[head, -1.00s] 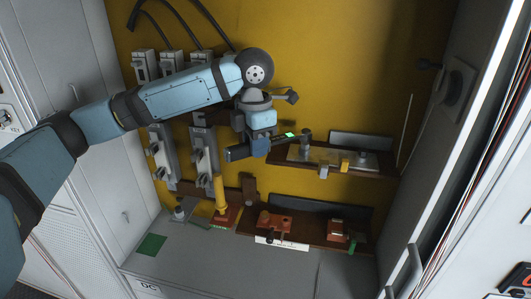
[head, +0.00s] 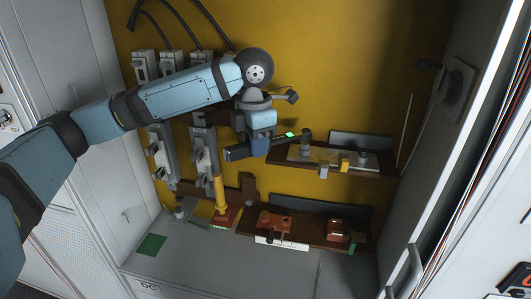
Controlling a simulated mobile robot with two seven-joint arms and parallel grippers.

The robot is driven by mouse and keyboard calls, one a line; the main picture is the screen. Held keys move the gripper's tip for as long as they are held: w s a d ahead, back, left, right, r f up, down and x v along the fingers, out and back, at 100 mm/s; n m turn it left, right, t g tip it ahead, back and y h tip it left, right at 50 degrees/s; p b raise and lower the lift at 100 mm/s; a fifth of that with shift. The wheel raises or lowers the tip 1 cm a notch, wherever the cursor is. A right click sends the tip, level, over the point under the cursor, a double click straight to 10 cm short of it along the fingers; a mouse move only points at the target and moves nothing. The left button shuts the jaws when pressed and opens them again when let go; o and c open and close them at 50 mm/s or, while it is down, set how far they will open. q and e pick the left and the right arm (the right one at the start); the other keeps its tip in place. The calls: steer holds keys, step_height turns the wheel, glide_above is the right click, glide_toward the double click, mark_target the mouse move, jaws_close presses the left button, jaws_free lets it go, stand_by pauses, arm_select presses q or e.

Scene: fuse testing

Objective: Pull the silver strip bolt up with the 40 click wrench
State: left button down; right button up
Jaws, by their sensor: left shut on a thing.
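My left gripper (head: 261,146) is in front of the yellow back wall, left of the upper brown shelf. It is shut on a dark wrench (head: 240,153) that lies roughly level, with a small lit green display. The wrench's head end (head: 306,136) is at the left end of the upper shelf, over a short grey upright piece (head: 305,151). A pale metal strip (head: 337,158) lies on that shelf; the bolt itself is too small or hidden to make out. I cannot tell whether the wrench head touches it. My right gripper is out of view.
The upper shelf (head: 375,171) also carries a yellow block (head: 344,165). A lower shelf (head: 310,240) holds orange-red blocks (head: 274,222). A yellow upright handle (head: 219,193) stands to its left. Grey fuse holders (head: 204,155) hang behind my arm. White cabinet walls close both sides.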

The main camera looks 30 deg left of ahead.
arm_select(q)
steer(key=shift+r, duration=0.2)
steer(key=shift+r, duration=1.4)
steer(key=shift+f, duration=0.1)
